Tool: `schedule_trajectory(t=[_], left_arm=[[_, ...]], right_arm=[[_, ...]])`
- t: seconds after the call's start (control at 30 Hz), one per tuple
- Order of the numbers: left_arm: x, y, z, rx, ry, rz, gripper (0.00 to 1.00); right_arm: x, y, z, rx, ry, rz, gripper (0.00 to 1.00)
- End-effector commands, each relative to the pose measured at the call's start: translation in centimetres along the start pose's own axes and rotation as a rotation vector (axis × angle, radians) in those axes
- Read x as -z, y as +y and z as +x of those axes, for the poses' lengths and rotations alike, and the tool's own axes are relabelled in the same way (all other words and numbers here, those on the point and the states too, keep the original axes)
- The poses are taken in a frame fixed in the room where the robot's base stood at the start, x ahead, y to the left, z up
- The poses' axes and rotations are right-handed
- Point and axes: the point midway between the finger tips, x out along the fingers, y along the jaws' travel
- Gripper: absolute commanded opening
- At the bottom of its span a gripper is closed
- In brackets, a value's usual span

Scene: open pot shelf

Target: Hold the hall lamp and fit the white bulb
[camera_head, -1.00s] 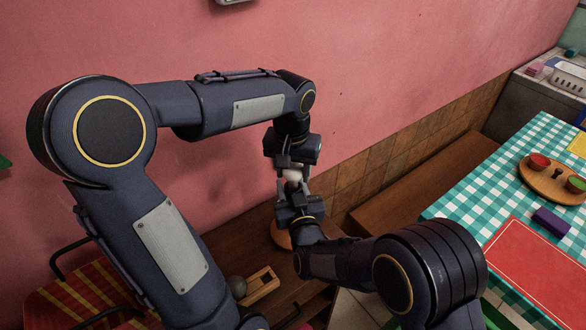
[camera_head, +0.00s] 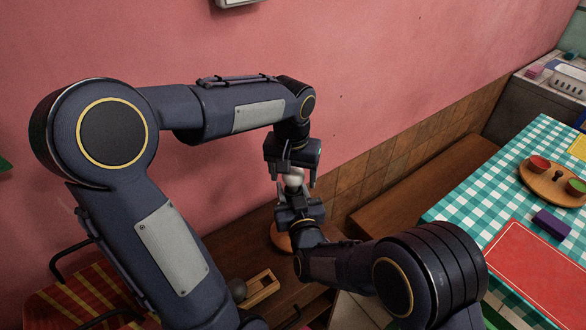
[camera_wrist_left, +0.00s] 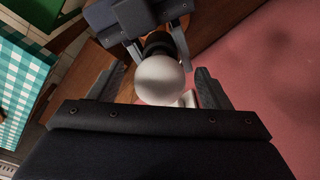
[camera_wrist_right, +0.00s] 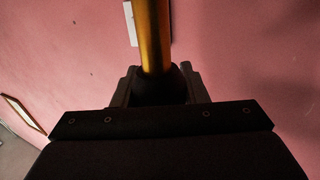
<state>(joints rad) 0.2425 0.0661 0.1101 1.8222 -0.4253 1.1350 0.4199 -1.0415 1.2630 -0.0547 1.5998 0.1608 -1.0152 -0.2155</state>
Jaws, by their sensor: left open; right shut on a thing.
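The white bulb (camera_head: 295,178) sits upright at the top of the lamp's black socket (camera_wrist_left: 158,43), and looks seated in it. My left gripper (camera_head: 296,186) is above, open, with a finger on either side of the bulb and gaps visible in the left wrist view (camera_wrist_left: 160,76). My right gripper (camera_head: 298,203) is below, shut on the hall lamp. In the right wrist view, the lamp's black part (camera_wrist_right: 160,86) is between the fingers and a brass stem (camera_wrist_right: 154,35) runs from it. The bulb's thread is hidden.
A brown bench (camera_head: 415,190) runs along the pink wall. A wooden box (camera_head: 262,287) and a dark ball (camera_head: 237,288) lie on the lower surface. A checked table (camera_head: 490,175) stands right, with a red mat (camera_head: 535,265) and a wooden board (camera_head: 550,185).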

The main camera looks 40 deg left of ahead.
Motion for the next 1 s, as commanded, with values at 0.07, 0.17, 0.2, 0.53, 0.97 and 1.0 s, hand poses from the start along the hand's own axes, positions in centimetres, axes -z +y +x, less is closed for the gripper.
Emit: schedule_trajectory(t=[0.07,0.17,0.2,0.53,0.97,1.0], left_arm=[[0.1,0.0,-0.6,0.0,0.002,0.0,0.71],[0.1,0.0,-2.0,-0.001,0.006,0.0,0.71],[0.1,0.0,-2.7,-0.002,0.006,0.0,0.71],[0.1,0.0,-9.5,-0.003,0.005,0.001,0.71],[0.0,0.0,-12.0,-0.001,0.001,0.001,0.71],[0.0,0.0,-12.0,-0.001,0.001,0.001,0.71]], right_arm=[[0.1,0.0,0.0,0.0,0.002,0.0,0.0],[0.1,0.0,0.0,0.0,0.002,0.0,0.0],[0.1,0.0,0.0,0.0,0.002,0.0,0.0],[0.1,0.0,0.0,0.0,0.002,0.0,0.0],[0.1,0.0,0.0,0.0,0.002,0.0,0.0],[0.1,0.0,0.0,0.0,0.002,0.0,0.0]])
